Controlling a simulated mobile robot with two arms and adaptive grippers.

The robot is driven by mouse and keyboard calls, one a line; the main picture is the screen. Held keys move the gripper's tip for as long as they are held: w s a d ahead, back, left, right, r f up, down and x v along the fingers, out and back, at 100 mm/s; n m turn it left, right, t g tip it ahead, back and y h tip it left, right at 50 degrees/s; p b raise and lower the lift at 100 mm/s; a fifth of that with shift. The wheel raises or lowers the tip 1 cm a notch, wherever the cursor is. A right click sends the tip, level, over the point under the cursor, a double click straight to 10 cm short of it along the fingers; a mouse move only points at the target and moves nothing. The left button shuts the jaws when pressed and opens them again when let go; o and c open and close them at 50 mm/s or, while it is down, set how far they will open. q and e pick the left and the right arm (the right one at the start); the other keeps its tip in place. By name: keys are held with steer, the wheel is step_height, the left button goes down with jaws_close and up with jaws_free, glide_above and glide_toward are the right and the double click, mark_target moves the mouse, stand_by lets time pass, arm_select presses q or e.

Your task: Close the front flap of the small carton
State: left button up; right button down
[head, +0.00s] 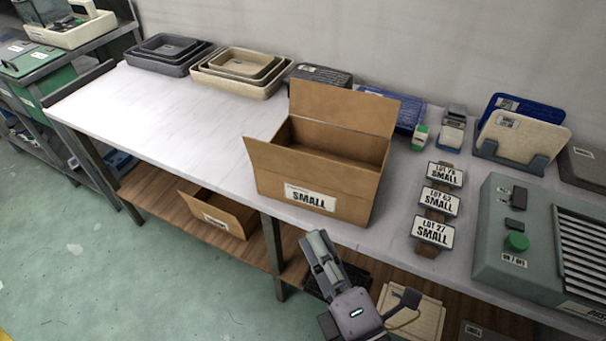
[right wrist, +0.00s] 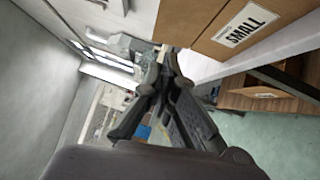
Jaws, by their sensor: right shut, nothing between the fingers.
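The small carton (head: 311,198) stands on the white table with its SMALL label facing front. Its back flap (head: 343,105) stands upright and its top is open, showing the brown inside. The front flap (head: 300,168) is not folded over the opening; it seems to lean outward above the label, its fold hard to make out. My right gripper (head: 318,240) is shut and empty, in front of the table edge and below the carton, apart from it. The carton's labelled face (right wrist: 235,28) shows at the top of the right wrist view. My left gripper is out of view.
Nested grey trays (head: 170,50) and beige trays (head: 240,68) stand at the back. SMALL label plates (head: 437,202) and a grey machine (head: 540,240) with a green button are right of the carton. Another open carton (head: 220,212) sits on the lower shelf. The table's left is clear.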

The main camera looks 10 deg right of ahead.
steer(key=p, duration=0.3)
glide_toward(291, 152)
steer(key=a, duration=0.3)
steer(key=shift+w+d+r+p, duration=0.1)
steer(key=shift+w+d+p, duration=0.2)
steer(key=shift+w, duration=0.4)
steer(key=shift+w+d+r+p, duration=0.15)
steer(key=shift+w+d, duration=0.15)
steer(key=shift+w, duration=0.45)
steer(key=shift+w+d+p, duration=0.25)
steer(key=shift+w, duration=0.45)
